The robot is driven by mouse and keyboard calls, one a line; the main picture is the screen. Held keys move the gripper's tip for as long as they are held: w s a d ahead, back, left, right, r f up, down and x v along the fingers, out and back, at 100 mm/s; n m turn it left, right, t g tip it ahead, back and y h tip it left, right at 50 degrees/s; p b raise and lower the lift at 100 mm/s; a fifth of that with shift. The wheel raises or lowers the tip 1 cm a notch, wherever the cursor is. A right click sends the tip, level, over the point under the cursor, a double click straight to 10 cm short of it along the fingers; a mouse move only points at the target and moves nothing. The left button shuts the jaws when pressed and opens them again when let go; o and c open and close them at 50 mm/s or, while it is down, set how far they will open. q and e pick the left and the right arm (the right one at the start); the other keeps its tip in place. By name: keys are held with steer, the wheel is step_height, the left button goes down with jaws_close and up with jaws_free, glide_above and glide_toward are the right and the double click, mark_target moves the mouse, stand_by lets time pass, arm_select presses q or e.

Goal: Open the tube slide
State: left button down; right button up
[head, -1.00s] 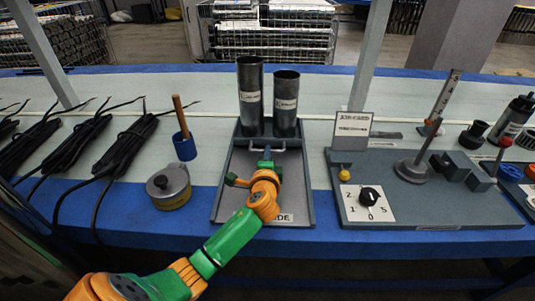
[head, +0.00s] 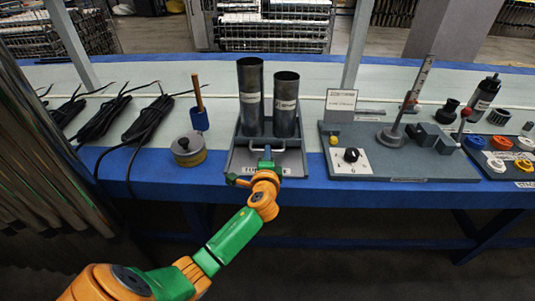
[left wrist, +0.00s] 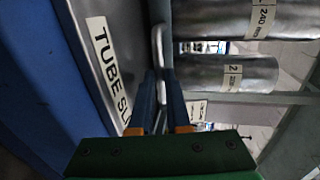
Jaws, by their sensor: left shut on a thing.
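The tube slide carries two upright grey metal tubes, a taller left one (head: 250,97) and a shorter right one (head: 286,104). They stand on a carriage in a grey tray (head: 298,160). The pale bar handle (head: 288,149) is in front of the tubes. My left gripper (head: 267,154) reaches in from the front and is shut on the handle, which shows as a bent metal bar (left wrist: 157,42) between the blue fingers in the left wrist view. The tray's "TUBE SL…" label (left wrist: 108,62) is partly cut off there. My right gripper is not in view.
A round metal canister (head: 188,150) and black cable bundles (head: 100,120) lie left of the tray. A grey panel with a dial (head: 352,156) and stand (head: 392,134) is on the right. The blue table edge (head: 330,195) runs in front, with clear floor before it.

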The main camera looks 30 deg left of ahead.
arm_select(q)
steer(key=shift+s+d, duration=0.15)
steer(key=shift+s, duration=0.15)
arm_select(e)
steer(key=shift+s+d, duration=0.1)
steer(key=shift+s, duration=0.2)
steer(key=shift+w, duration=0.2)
arm_select(q)
steer(key=c, duration=1.2)
jaws_free()
steer(key=shift+o, duration=0.2)
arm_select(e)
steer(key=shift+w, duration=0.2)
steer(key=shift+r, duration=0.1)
arm_select(q)
steer(key=p+v, duration=0.1)
steer(key=v, duration=0.5)
steer(key=shift+s+p, duration=0.1)
steer(key=shift+p, duration=0.3)
steer(key=shift+s+d+r, duration=0.1)
steer(key=shift+s+d, duration=0.15)
steer(key=shift+s, duration=0.1)
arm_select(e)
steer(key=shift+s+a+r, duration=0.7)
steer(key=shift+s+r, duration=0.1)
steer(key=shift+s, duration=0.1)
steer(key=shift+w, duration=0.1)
